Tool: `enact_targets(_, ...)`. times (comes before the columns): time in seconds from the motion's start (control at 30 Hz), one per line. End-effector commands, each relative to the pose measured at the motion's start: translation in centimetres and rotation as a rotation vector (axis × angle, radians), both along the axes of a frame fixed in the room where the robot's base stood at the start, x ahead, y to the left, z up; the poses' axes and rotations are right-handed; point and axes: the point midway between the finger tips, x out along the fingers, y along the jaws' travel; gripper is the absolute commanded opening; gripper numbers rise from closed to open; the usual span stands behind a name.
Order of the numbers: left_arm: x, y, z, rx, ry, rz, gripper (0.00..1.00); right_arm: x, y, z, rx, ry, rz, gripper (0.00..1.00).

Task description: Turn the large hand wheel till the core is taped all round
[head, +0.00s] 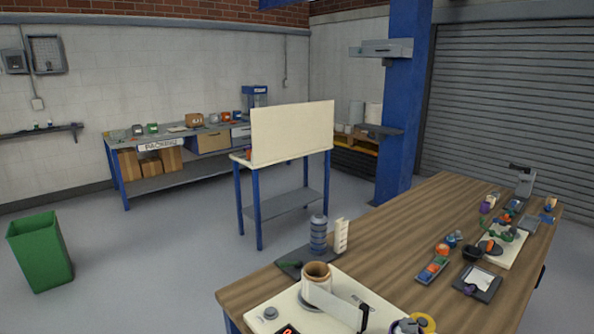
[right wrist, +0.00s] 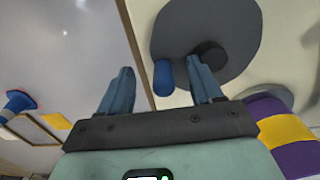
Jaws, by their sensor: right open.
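The large hand wheel seems to be the dark grey disc (right wrist: 245,30) with a black hub (right wrist: 208,56) in the right wrist view, over a cream surface. A blue peg (right wrist: 162,77) stands at its edge. My right gripper (right wrist: 160,85) is open, its fingers apart, with the peg showing between the fingertips; I cannot tell the gap in depth. In the head view a pale core or roll (head: 316,276) with a brown rim stands on a cream board (head: 345,292) at the near end of the bench. Its far side is hidden. My left gripper is not in view.
The wooden workbench (head: 380,240) carries a blue-grey ringed stack (head: 318,233), a white notched block (head: 341,236) and a yellow ring (head: 424,321). Several small items and another cream board crowd its right end. The middle left of the bench is fairly clear.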

Motion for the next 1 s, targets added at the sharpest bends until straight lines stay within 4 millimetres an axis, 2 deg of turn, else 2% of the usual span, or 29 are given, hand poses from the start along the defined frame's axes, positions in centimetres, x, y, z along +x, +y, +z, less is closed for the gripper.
enact_targets(0.03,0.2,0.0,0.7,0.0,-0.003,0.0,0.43,0.7,0.5,1.3,0.009,-0.027,0.006,0.77)
enact_targets(0.23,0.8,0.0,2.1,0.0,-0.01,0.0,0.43,0.8,0.5,3.2,0.01,-0.033,0.005,0.75)
enact_targets(0.27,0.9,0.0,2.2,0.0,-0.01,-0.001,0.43,0.8,0.5,3.4,0.01,-0.033,0.005,0.81)
enact_targets(0.3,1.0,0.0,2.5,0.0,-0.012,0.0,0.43,0.8,0.5,3.7,0.01,-0.032,0.005,0.96)
enact_targets(0.7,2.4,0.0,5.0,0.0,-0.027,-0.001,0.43,0.5,0.2,6.6,0.005,-0.021,0.002,0.96)
enact_targets(1.0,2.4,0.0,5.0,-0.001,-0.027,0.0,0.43,0.4,0.1,6.7,0.004,-0.015,0.001,0.96)
